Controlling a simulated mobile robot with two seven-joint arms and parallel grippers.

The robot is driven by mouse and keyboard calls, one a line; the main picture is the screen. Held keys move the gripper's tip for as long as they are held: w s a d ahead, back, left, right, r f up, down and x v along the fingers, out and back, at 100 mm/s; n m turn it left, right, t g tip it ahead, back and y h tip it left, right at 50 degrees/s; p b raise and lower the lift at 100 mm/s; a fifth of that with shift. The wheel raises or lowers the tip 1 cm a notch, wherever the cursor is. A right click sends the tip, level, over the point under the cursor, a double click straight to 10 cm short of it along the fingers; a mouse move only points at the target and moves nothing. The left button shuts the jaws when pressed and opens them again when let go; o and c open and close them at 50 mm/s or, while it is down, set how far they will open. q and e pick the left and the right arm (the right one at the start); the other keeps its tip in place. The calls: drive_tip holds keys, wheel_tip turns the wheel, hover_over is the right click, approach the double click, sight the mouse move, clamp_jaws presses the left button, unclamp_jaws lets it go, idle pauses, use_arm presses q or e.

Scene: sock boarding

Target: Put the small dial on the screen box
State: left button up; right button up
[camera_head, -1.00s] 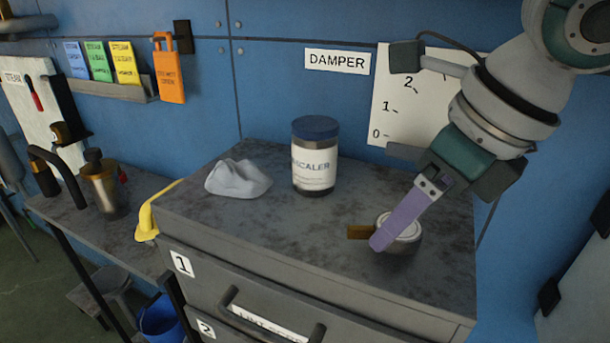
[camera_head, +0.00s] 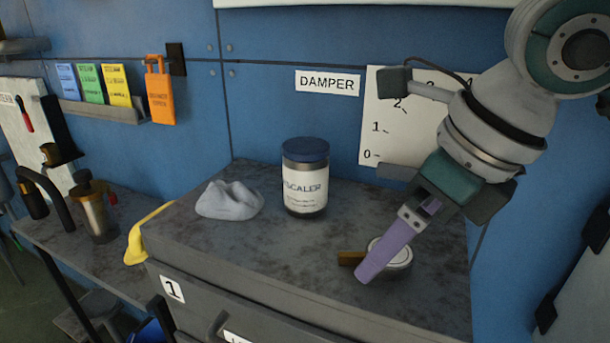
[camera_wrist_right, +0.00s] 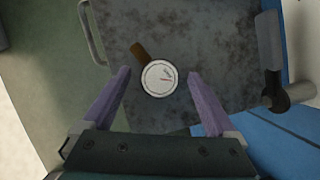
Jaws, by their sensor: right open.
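The small dial (camera_head: 396,252) is a round gauge with a white face and a brown stub. It lies on top of the grey cabinet, near its right side. In the right wrist view the dial (camera_wrist_right: 159,78) lies face up, just ahead of and between the spread fingers. My right gripper (camera_head: 385,262) is above the dial, open, with its purple fingers partly hiding it in the head view. The right gripper (camera_wrist_right: 160,88) holds nothing. My left gripper is not in view. I cannot make out a screen box in these frames.
A descaler jar (camera_head: 305,178) and a crumpled grey cloth (camera_head: 229,200) stand left of the dial on the cabinet top (camera_head: 285,245). A DAMPER label (camera_head: 328,82) and a scale board (camera_head: 385,125) are on the blue wall behind. A lower bench is at the left.

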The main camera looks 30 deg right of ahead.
drive_tip(key=v, duration=1.1)
drive_tip(key=shift+s+r, duration=0.2)
drive_tip(key=shift+r, duration=0.15)
